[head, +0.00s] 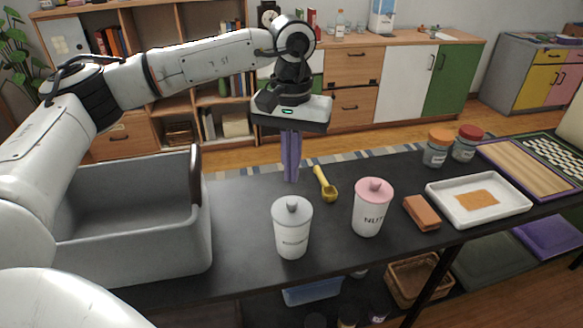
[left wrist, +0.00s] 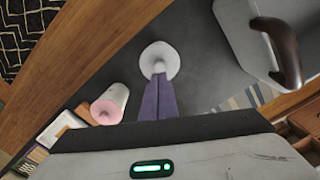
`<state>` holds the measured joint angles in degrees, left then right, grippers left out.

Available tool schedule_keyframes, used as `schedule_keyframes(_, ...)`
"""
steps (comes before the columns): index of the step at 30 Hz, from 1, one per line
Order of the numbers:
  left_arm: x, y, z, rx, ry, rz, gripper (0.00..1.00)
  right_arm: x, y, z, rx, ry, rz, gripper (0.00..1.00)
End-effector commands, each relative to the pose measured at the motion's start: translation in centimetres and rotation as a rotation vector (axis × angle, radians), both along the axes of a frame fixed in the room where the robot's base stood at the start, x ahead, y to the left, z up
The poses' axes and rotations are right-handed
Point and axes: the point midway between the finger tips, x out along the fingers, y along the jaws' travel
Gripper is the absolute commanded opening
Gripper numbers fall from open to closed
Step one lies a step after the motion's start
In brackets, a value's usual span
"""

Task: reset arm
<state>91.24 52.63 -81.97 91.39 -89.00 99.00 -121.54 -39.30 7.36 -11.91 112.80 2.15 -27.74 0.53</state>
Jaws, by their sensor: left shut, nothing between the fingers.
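My left gripper (head: 291,180) points down over the black table, its two purple fingers closed together with nothing between them. It is behind the white canister (head: 292,232) with the grey-knobbed lid, apart from it. In the left wrist view the closed fingers (left wrist: 158,82) line up with the lid (left wrist: 160,60) of that canister. A white canister with a pink lid (head: 371,210) stands to the right; it also shows in the left wrist view (left wrist: 110,104). A yellow scoop (head: 326,186) lies to the right of the fingers. My right gripper is not in view.
A grey bin (head: 140,253) with a dark handle stands at the left, under my left arm. At the right are an orange-brown block (head: 421,212), a white tray (head: 506,204) and two lidded jars (head: 437,152). Bare table (head: 240,215) lies between bin and canister.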

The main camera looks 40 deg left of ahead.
Motion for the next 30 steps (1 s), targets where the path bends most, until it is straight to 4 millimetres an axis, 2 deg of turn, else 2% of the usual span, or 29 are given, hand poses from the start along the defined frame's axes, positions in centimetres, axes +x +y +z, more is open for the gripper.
schedule_keyframes(3,0.0,0.0,0.6,0.000,0.000,0.000,0.00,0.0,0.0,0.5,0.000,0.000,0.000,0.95)
schedule_keyframes(17,0.0,0.0,0.5,0.000,0.000,0.000,0.00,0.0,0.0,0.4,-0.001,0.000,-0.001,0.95)
schedule_keyframes(20,0.0,-0.6,0.2,-0.015,0.003,0.002,0.00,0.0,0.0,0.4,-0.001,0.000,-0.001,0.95)
schedule_keyframes(23,-0.4,-3.2,-1.3,-0.087,0.024,0.017,0.00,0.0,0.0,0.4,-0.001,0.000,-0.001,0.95)
schedule_keyframes(25,-1.0,-6.6,-2.9,-0.185,0.056,0.049,0.00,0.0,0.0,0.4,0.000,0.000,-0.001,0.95)
schedule_keyframes(29,-3.5,-15.6,-5.7,-0.450,0.182,0.173,0.00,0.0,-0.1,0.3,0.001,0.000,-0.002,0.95)
schedule_keyframes(30,-4.4,-18.6,-6.1,-0.541,0.239,0.230,0.00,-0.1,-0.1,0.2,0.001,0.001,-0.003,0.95)
